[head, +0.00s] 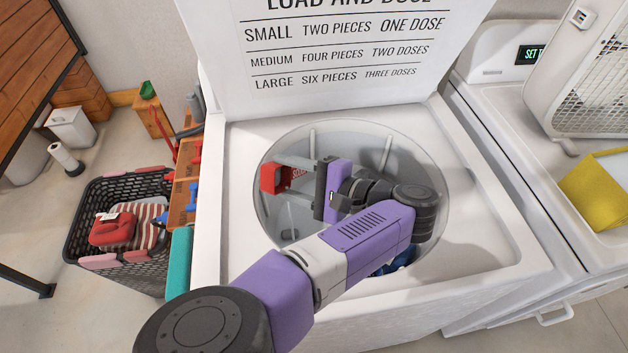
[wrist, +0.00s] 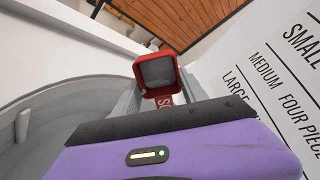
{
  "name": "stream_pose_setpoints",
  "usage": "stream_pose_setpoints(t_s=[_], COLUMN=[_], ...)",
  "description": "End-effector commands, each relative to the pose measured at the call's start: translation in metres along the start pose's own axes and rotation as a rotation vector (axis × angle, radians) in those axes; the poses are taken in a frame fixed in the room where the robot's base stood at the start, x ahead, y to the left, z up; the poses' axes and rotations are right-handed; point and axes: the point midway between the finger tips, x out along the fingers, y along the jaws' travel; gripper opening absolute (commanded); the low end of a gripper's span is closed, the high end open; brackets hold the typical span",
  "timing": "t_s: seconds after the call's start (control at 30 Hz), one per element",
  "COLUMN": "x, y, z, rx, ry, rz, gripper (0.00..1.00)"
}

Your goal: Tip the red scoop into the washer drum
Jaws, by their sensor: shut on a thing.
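The red scoop (head: 274,178) is held over the open washer drum (head: 398,150), inside its round opening as seen from the head. My gripper (head: 301,177) is shut on the scoop's handle, with the cup sticking out to the left past the fingers. In the wrist view the scoop (wrist: 158,73) shows its open cup with a grey inside; I cannot tell whether anything is in it. Lettering shows on its handle. Something blue lies low in the drum, mostly hidden by my arm.
The raised washer lid (head: 340,90) with dosing text stands behind the drum. A second machine (head: 490,110) with a box fan (head: 598,80) and a yellow container (head: 600,188) stands right. A laundry basket (head: 100,255) and wooden shelf (head: 180,205) are left.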

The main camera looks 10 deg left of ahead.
Motion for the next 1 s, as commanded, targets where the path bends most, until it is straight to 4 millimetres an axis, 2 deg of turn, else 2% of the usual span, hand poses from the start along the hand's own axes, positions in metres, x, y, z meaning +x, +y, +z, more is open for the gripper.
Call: stream_pose_setpoints(t_s=[1.0], x=[-0.0095], y=[0.0014], z=[-0.0009], rx=[0.0], ry=[-0.057], rz=[-0.097], gripper=[0.11])
